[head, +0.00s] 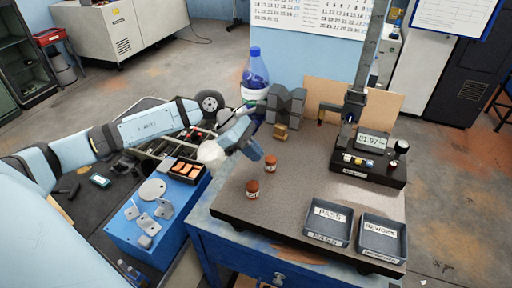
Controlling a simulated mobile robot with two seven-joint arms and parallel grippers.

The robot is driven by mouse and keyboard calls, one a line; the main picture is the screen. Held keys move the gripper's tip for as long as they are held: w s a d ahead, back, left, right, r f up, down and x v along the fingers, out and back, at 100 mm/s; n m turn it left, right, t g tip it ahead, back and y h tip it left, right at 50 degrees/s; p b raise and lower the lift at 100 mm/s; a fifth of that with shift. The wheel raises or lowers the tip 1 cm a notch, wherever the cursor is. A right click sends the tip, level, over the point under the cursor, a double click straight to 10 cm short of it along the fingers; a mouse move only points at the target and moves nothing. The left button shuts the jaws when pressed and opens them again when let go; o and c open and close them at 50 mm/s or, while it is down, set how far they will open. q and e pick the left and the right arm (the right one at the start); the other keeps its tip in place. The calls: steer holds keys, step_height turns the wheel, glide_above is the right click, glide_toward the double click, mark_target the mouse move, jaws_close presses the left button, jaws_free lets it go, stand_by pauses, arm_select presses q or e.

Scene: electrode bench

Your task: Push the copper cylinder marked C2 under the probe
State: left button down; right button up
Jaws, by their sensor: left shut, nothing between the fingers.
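Each has a pale mark, too small to read, so I cannot tell which is C2. My left gripper (257,154) reaches in from the left, shut and empty, its tip just left of the farther cylinder; I cannot tell whether they touch. The probe (320,120) hangs from an arm on the gauge stand (355,100), back and right of the cylinders. My right gripper is not in view.
The gauge display (372,143) is at the right. PASS (328,221) and REWORK (381,238) trays sit at the front right. The plate's middle is clear.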

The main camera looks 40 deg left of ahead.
arm_select(q)
steer(key=shift+w+d, duration=0.1)
steer(key=shift+d, duration=0.15)
steer(key=shift+d+f, duration=0.1)
steer(key=shift+d, duration=0.15)
steer(key=d+b, duration=0.1)
steer(key=d, duration=0.1)
steer(key=w+d+b, duration=0.1)
steer(key=d, duration=0.2)
steer(key=w+d+b, duration=0.1)
steer(key=d+b, duration=0.1)
steer(key=d, duration=0.1)
steer(key=shift+w+d, duration=0.1)
steer(key=shift+d, duration=0.3)
